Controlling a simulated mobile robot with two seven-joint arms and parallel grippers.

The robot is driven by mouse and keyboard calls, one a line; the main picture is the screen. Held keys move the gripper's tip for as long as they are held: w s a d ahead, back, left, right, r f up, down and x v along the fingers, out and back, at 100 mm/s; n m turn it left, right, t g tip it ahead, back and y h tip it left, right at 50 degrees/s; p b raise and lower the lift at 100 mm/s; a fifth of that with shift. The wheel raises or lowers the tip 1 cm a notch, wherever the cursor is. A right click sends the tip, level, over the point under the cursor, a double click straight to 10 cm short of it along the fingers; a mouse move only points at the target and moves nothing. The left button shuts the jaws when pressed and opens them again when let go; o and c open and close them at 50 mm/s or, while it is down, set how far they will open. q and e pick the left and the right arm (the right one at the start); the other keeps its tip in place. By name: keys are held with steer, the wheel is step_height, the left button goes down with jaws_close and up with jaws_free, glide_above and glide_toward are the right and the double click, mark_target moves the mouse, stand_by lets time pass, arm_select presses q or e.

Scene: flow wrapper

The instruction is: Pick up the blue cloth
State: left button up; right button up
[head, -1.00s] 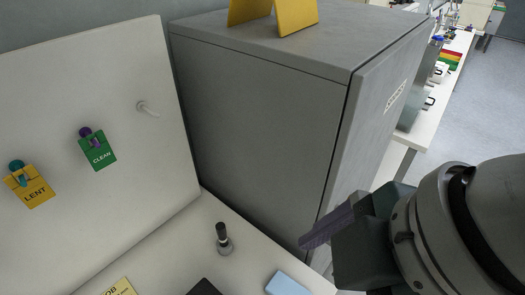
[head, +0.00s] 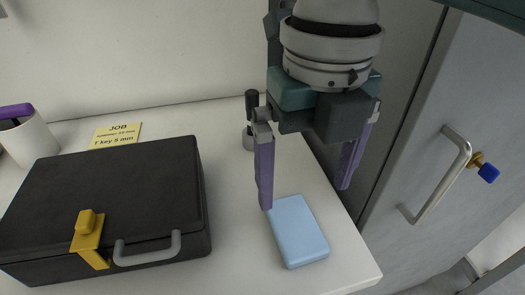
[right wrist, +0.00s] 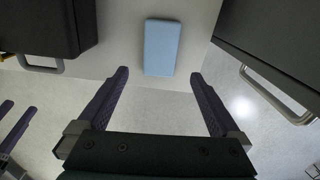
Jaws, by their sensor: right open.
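The blue cloth (head: 298,232) is a flat, light-blue folded block on the white worktop near its front right corner. It also shows in the right wrist view (right wrist: 162,47), just beyond the fingertips and between their lines. My right gripper (head: 304,197) is open and empty, its purple fingers pointing down above the cloth; it also shows in the right wrist view (right wrist: 160,74). The left fingertip overlaps the cloth's far left corner in the head view; contact cannot be told. My left gripper (right wrist: 20,107) shows only in the right wrist view, at the left edge, fingers apart.
A black case (head: 105,200) with a yellow latch and grey handle lies left of the cloth. A dark-handled tool (head: 250,112) stands behind my right gripper. A grey cabinet with a bar handle (head: 440,175) stands right. A yellow JOB card (head: 116,135) and white cup (head: 30,141) lie further back.

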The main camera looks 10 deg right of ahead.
mark_target(298, 229)
step_height(298, 229, down, 4)
steer(key=shift+a+r, duration=0.15)
steer(key=shift+r, duration=0.1)
step_height(298, 229, down, 5)
steer(key=shift+f+b, duration=0.15)
steer(key=shift+b, duration=0.55)
steer(key=shift+d, duration=0.2)
steer(key=c, duration=1.2)
